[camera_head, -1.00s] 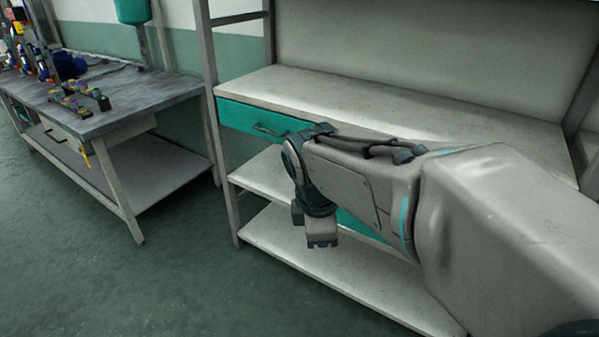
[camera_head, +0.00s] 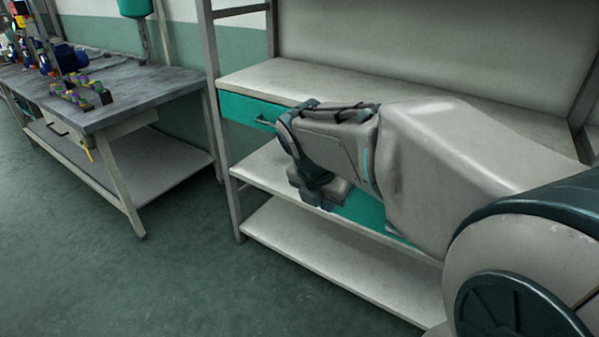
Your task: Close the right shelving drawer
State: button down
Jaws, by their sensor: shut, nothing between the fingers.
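The right shelving drawer (camera_head: 362,208) shows as a teal panel below my forearm. It sits out in front of and lower than the shelf's top edge, so it looks pulled out. My arm hides most of it, including any handle. My gripper (camera_head: 325,203) is shut and empty, pointing down at the left end of this teal panel. I cannot tell whether it touches the panel. The left teal drawer (camera_head: 243,109) lies under the top board, with its dark handle (camera_head: 265,121) just left of my wrist.
The shelving has a pale top board (camera_head: 300,82), a middle shelf (camera_head: 262,168) and a lower shelf (camera_head: 290,240). A grey metal post (camera_head: 213,100) stands at its left. A workbench (camera_head: 120,95) with small parts is further left. The green floor (camera_head: 150,285) in front is clear.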

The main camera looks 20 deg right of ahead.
jog(key=w+d+f+b, duration=0.1)
jog(key=w+d+f, duration=0.2)
jog(key=d, duration=0.1)
jog(key=shift+w, duration=0.2)
dwell(0.3)
